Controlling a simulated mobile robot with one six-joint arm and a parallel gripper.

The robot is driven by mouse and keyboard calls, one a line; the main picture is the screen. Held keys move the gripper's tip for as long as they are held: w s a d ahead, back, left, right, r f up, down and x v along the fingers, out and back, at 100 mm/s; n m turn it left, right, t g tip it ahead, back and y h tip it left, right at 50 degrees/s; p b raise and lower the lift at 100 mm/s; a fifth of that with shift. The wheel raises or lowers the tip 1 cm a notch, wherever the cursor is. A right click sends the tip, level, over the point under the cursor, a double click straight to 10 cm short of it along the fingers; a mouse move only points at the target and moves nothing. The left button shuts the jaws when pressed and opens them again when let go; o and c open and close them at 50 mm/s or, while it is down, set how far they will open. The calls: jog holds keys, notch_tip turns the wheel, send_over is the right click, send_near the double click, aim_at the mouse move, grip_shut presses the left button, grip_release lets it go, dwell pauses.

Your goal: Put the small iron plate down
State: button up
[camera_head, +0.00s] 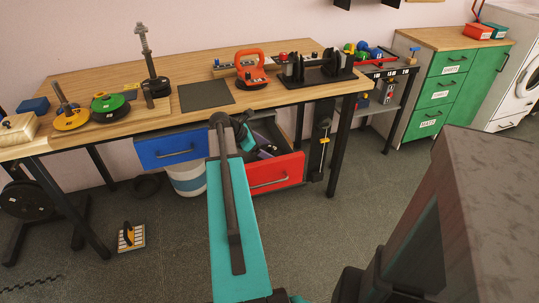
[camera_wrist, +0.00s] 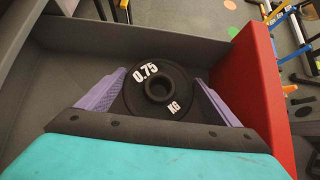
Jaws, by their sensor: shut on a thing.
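The small iron plate (camera_wrist: 160,108) is a black disc with a centre hole, marked "0.75 KG". In the wrist view it sits between the purple fingers of my gripper (camera_wrist: 158,86), which press on its left and right edges. The gripper and plate are inside the open red drawer (camera_wrist: 258,85). In the head view my gripper (camera_head: 262,151) reaches into this drawer (camera_head: 277,175) under the table, and my arm hides part of it. I do not make out the plate there. I cannot tell whether it touches the drawer floor.
The drawer's grey walls lie close around the gripper. A blue drawer (camera_head: 172,148) is to the left, above a white bucket (camera_head: 188,180). The wooden table (camera_head: 215,75) above holds weight plates on pegs, a dark mat (camera_head: 205,95) and an orange kettlebell (camera_head: 252,72).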

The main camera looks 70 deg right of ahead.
jog(key=shift+f, duration=1.4)
jog(key=shift+f, duration=0.1)
jog(key=o, duration=1.6)
jog(key=v, duration=1.2)
